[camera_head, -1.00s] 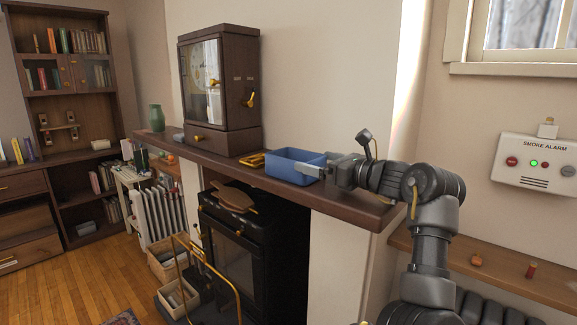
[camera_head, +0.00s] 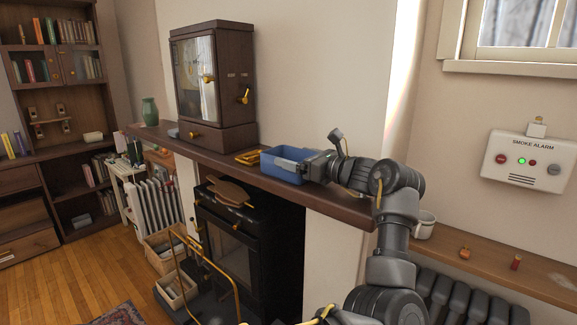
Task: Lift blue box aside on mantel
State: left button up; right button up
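The blue box (camera_head: 283,170), an open-topped tray, sits on the dark wooden mantel (camera_head: 225,159), right of the clock. The box appears level and resting on the mantel.
A brown clock (camera_head: 214,85) stands left of the box, with a small yellow object (camera_head: 249,157) between them. A green vase (camera_head: 150,111) is at the mantel's far left. A black stove (camera_head: 237,240) is below. A white mug (camera_head: 424,225) stands on the right shelf.

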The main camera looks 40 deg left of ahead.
pick_arm(q)
jog(key=shift+a, duration=0.1)
jog(key=c, duration=0.5)
jog(key=shift+r, duration=0.1)
jog(key=shift+r, duration=0.2)
notch_tip(320, 180, up, 3)
jog(key=shift+f+b, duration=0.2)
jog(key=shift+b, duration=0.15)
jog(key=s+d+r+b, duration=0.1)
jog(key=s+r, duration=0.2)
jog(key=s, duration=0.1)
jog(key=s+d+r+b, duration=0.1)
jog(key=s+r+b, duration=0.1)
jog(key=s, duration=0.3)
jog(key=s+d+r+b, duration=0.1)
jog(key=s+r, duration=0.3)
jog(key=shift+s+r, duration=0.35)
jog(key=shift+s, duration=0.05)
pick_arm(e)
jog(key=w+a, duration=0.1)
jog(key=w, duration=0.6)
jog(key=shift+w+a+f, duration=0.2)
jog(key=shift+a+f, duration=0.1)
jog(key=shift+a, duration=0.05)
